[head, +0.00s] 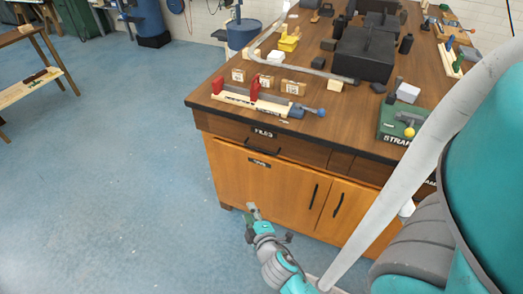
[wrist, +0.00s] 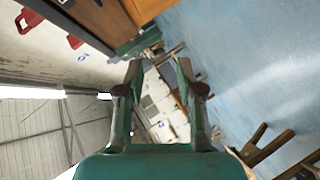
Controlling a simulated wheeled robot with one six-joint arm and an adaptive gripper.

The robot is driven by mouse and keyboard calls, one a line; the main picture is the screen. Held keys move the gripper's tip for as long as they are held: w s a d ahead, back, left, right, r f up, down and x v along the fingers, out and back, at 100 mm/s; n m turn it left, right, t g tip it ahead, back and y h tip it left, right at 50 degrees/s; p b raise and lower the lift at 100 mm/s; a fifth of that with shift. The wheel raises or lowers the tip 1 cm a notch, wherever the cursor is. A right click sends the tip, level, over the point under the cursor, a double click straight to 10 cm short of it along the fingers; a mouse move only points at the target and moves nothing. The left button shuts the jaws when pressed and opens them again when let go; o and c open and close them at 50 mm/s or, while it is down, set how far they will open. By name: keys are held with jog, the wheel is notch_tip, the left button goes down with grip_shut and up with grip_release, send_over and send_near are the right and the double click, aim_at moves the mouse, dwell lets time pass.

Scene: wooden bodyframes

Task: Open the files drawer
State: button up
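The files drawer (head: 228,129) is the top left drawer of a wooden workbench in the head view. It has a black label reading FILES and a dark bar handle (head: 262,150). Its front looks flush with the bench, so it appears closed. My gripper (head: 251,211) is below and apart from the drawer, near the bench's lower left front. In the wrist view my gripper (wrist: 158,68) has its two fingers spread with nothing between them. The files drawer cannot be made out in the wrist view.
Below the drawer is an orange wooden front (head: 235,185) with its own label, and cupboard doors with dark handles stand to its right. Tools and blocks cover the bench top (head: 210,88). The blue floor (head: 110,190) left of the bench is clear. A wooden stand (head: 35,85) is far left.

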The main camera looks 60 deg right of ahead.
aim_at(261, 150)
jog(key=w+d+r+g+h, duration=0.1)
jog(key=w+d, duration=0.2)
jog(key=d, duration=0.5)
jog(key=w+d+g+h, duration=0.1)
jog(key=w+d+h, duration=0.1)
jog(key=d, duration=0.6)
jog(key=w+d+r+g+h, duration=0.1)
jog(key=w+d, duration=0.3)
jog(key=d, duration=0.4)
jog(key=shift+w+d+r+g+h, duration=0.1)
jog(key=shift+d+r+g+h, duration=0.2)
jog(key=shift+g+h, duration=0.2)
grip_shut()
